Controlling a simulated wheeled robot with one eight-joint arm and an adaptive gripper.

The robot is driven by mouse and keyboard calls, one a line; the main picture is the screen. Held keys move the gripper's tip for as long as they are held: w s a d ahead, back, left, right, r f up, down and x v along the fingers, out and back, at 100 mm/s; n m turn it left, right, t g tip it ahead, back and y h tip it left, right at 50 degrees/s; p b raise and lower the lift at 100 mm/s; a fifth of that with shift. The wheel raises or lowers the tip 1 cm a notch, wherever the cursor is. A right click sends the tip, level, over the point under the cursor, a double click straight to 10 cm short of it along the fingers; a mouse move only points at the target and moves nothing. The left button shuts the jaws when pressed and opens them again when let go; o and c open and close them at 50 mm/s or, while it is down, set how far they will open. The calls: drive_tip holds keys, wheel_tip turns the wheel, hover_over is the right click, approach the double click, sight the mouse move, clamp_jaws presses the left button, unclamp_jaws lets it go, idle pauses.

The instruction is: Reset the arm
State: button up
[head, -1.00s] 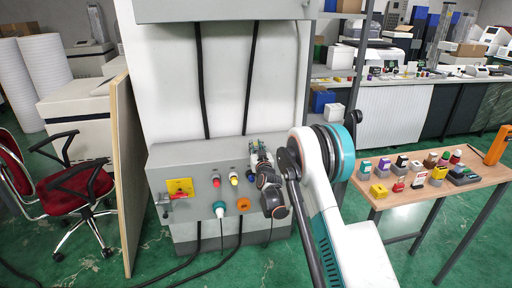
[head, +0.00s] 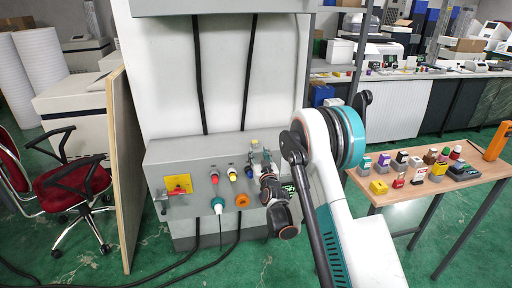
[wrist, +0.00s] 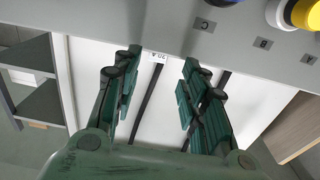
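My arm reaches from the lower right up to a grey control box (head: 160,215) on the white machine. My gripper (head: 266,160) is at the right end of the box, beside the blue button (head: 249,172), and is small and partly hidden by my own wrist in the head view. In the wrist view, the two green fingers of my gripper (wrist: 160,78) stand wide apart with nothing between them. Beyond them are a grey panel edge (wrist: 180,25) with labels A, B and C and a white surface with dark cables.
The box carries a yellow switch plate (head: 178,186), red (head: 214,178) and yellow (head: 232,175) buttons, a teal plug (head: 218,205) and an orange socket (head: 242,200). A wooden table (head: 400,198) with several small items stands right. A board (head: 125,170) and red chair (head: 75,190) are left.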

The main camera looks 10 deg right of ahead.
drive_tip(key=s+a+r+n+g+y, duration=0.1)
drive_tip(key=s+r+g, duration=0.2)
drive_tip(key=s+r, duration=0.55)
drive_tip(key=s+a+r+g, duration=0.2)
drive_tip(key=s+r, duration=0.6)
drive_tip(key=s, duration=0.2)
drive_tip(key=s+d+f+g, duration=0.1)
drive_tip(key=s+g, duration=0.2)
drive_tip(key=s, duration=1.3)
drive_tip(key=s+d+f+m+g+h, duration=0.1)
drive_tip(key=s+d+g, duration=0.1)
drive_tip(key=s, duration=1.3)
drive_tip(key=shift+s+f+g, duration=0.2)
drive_tip(key=shift+s+g, duration=0.2)
drive_tip(key=shift+g, duration=0.2)
